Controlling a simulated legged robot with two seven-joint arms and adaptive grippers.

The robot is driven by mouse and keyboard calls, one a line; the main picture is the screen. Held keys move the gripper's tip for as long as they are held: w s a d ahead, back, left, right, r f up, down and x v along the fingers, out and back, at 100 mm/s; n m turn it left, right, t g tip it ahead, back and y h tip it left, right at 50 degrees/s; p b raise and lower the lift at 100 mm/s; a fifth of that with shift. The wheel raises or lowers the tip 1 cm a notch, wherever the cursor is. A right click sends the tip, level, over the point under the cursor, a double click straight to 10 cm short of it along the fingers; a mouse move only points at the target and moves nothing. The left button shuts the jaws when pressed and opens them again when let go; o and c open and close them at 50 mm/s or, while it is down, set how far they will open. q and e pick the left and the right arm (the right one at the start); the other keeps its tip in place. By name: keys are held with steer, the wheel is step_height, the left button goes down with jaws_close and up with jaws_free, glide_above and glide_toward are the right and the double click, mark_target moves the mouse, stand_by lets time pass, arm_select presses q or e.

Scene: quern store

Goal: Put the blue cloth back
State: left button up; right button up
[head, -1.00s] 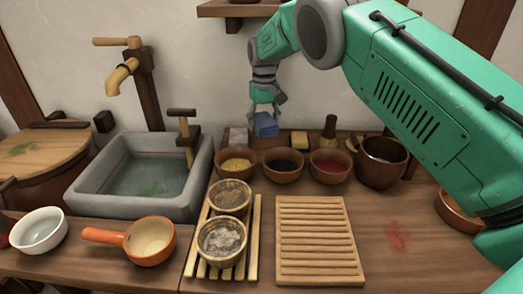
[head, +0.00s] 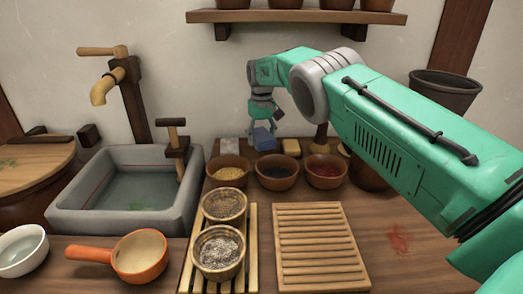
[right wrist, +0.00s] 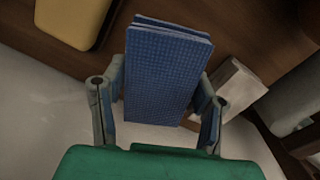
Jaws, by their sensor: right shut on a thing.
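The blue cloth (head: 264,139) is a folded, textured pad. My right gripper (head: 263,124) is shut on it, pointing down near the back wall, behind the row of small bowls. In the right wrist view the cloth (right wrist: 168,65) stands between the two fingers of the gripper (right wrist: 163,92). In the head view it appears between a pale block (head: 229,146) and a yellow block (head: 291,147). I cannot tell whether its lower edge touches the worktop. My left gripper is not in view.
Bowls of yellow grain (head: 229,172), dark contents (head: 277,172) and red contents (head: 325,172) stand in front of the cloth. A slatted wooden board (head: 318,246) lies nearer. A stone sink (head: 70,210) is at left; a shelf (head: 296,17) with pots is above.

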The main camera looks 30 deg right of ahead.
mark_target(260, 135)
steer(key=f, duration=0.1)
steer(key=a+f, duration=0.1)
steer(key=f, duration=0.1)
steer(key=shift+f+b, duration=0.2)
steer(key=shift+b, duration=0.15)
steer(key=shift+d, duration=0.3)
steer(key=o, duration=1)
steer(key=shift+d+f, duration=0.15)
steer(key=shift+d, duration=0.05)
steer(key=shift+a+r, duration=0.3)
steer(key=shift+r, duration=0.2)
step_height(260, 135, up, 7)
steer(key=shift+d+f+p, duration=0.15)
steer(key=shift+p, duration=0.85)
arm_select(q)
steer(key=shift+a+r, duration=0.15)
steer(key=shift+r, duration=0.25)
